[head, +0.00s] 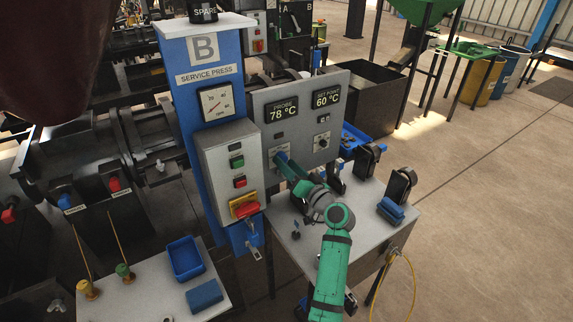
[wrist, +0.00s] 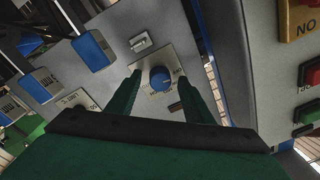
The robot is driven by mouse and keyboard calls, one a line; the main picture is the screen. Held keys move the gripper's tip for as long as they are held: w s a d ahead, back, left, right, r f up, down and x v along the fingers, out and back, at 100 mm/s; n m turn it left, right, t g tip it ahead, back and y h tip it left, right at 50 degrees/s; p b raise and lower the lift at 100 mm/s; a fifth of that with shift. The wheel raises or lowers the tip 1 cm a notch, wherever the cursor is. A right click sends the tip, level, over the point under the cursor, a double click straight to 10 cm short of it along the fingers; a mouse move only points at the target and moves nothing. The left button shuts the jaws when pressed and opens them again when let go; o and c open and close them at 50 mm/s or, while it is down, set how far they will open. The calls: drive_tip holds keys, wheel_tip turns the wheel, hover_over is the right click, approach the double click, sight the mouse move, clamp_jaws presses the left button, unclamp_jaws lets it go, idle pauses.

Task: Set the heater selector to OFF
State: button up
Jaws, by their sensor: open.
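In the wrist view a round blue knob (wrist: 160,78) sits on a pale square plate (wrist: 143,66) on the grey panel. I take it to be the heater selector; its lettering is partly hidden and too small to read. My gripper (wrist: 160,74) is open, with one green finger on each side of the knob. I cannot tell whether the fingers touch it. In the head view my gripper (head: 282,159) is at the lower left of the control panel (head: 303,103) and covers most of the knob there. The panel's displays read probe 78 °C and set point 60 °C.
A second dial (head: 322,142) is to the right on the same panel. The grey switch box (head: 231,168) with a red-and-yellow switch (head: 244,206) stands close on the left. Below is a bench (head: 345,235) with black stands and a blue block (head: 391,210).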

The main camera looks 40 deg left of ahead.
drive_tip(key=v, duration=1)
idle(0.5)
